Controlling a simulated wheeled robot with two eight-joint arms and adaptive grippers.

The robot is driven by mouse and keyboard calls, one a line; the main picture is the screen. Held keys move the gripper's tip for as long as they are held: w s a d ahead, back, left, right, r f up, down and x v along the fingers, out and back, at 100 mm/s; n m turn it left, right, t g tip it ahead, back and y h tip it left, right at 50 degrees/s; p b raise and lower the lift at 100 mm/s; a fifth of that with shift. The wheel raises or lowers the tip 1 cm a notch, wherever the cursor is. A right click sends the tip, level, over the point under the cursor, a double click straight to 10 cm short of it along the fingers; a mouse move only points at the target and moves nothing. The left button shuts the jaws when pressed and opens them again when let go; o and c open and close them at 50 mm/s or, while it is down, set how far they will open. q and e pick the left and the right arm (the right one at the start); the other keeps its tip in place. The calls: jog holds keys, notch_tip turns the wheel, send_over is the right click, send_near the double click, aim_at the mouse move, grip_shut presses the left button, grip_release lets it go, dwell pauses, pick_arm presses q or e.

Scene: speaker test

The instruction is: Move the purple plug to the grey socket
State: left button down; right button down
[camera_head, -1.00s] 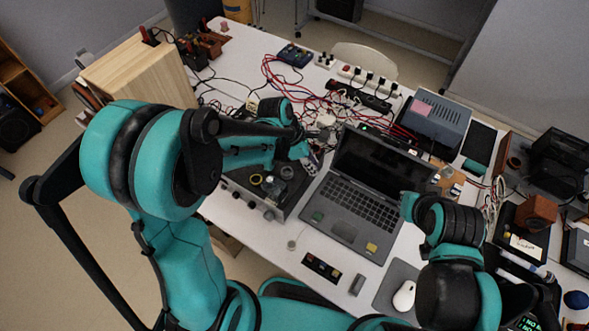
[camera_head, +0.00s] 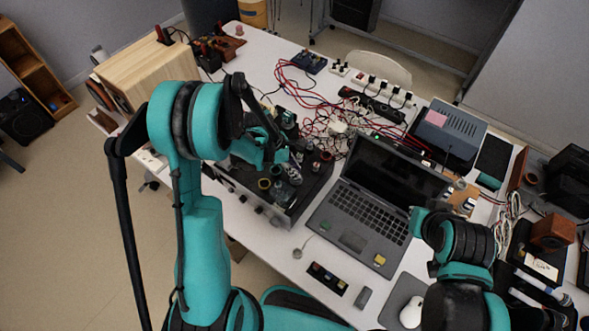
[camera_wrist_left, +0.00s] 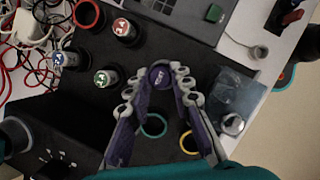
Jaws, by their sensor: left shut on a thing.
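The purple plug (camera_wrist_left: 160,76) shows its round labelled top between my left fingertips in the left wrist view. My left gripper (camera_wrist_left: 159,86) is shut on it, low over the dark board (camera_wrist_left: 90,108). I cannot tell whether the plug stands clear of the board or sits in something. I cannot make out the grey socket for certain; the fingers hide the board around the plug. A teal ring (camera_wrist_left: 153,125) and a yellow ring (camera_wrist_left: 188,142) lie between and beside the fingers. My right gripper does not show, only parts of that arm.
Red-topped (camera_wrist_left: 122,28), green-topped (camera_wrist_left: 105,78) and blue-topped (camera_wrist_left: 68,59) plugs stand left of the gripper. A red ring (camera_wrist_left: 89,13) is farther off. A clear box (camera_wrist_left: 240,95) is at right. The laptop (camera_head: 362,205) borders the board; red cables (camera_head: 300,92) lie behind.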

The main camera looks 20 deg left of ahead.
pick_arm(q)
jog(key=shift+r, duration=0.1)
jog(key=shift+s, duration=0.1)
jog(key=shift+f+b, duration=0.4)
jog(key=c, duration=1.3)
grip_release()
jog(key=shift+c, duration=0.2)
jog(key=shift+r, duration=0.1)
